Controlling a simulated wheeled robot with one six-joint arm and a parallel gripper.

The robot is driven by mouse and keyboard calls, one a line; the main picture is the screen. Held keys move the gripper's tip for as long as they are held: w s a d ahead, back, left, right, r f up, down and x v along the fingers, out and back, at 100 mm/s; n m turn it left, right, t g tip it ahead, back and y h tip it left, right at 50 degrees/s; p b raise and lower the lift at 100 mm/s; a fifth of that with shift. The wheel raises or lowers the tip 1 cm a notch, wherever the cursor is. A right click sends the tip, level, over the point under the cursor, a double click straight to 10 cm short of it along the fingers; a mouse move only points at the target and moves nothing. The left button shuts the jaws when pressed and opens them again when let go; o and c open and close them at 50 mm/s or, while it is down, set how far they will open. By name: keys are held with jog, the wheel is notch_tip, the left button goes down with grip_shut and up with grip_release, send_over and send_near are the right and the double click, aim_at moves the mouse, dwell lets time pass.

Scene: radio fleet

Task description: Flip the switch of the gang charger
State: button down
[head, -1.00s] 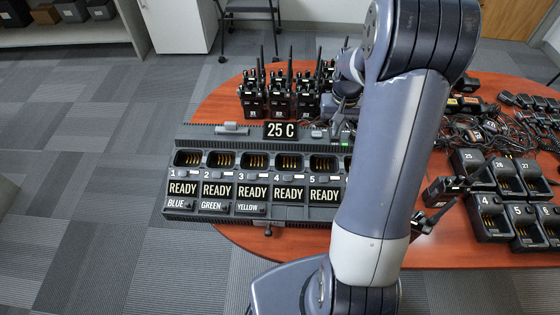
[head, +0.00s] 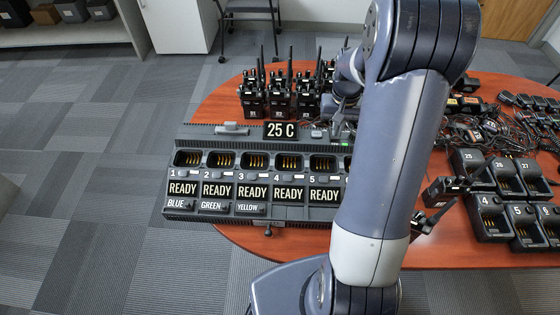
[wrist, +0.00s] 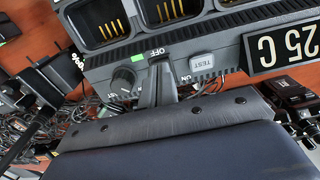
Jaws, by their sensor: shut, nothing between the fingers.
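The gang charger (head: 180,200) is a long black unit on the table with a row of empty pockets, READY panels and a 25 C display (head: 280,130). The switch is not clearly distinguishable there; contact cannot be told. In the head view my arm hides part of the charger's right side.
Several black radios (head: 280,98) with antennas stand behind the charger. Single charger cups (head: 490,215) and tangled cables (head: 480,135) fill the table's right side. A radio (head: 440,190) lies close to my arm. Bare table (head: 225,98) shows at the back left.

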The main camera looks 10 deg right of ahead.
jog(key=shift+f+b, duration=0.65)
jog(key=shift+f, duration=0.3)
dwell(0.7)
jog(key=shift+r, duration=0.1)
jog(key=shift+r+p, duration=2.7)
jog(key=shift+r, duration=0.75)
jog(key=shift+f, duration=0.1)
notch_tip(320, 180, down, 7)
jog(key=b, duration=0.5)
jog(key=shift+r, duration=0.3)
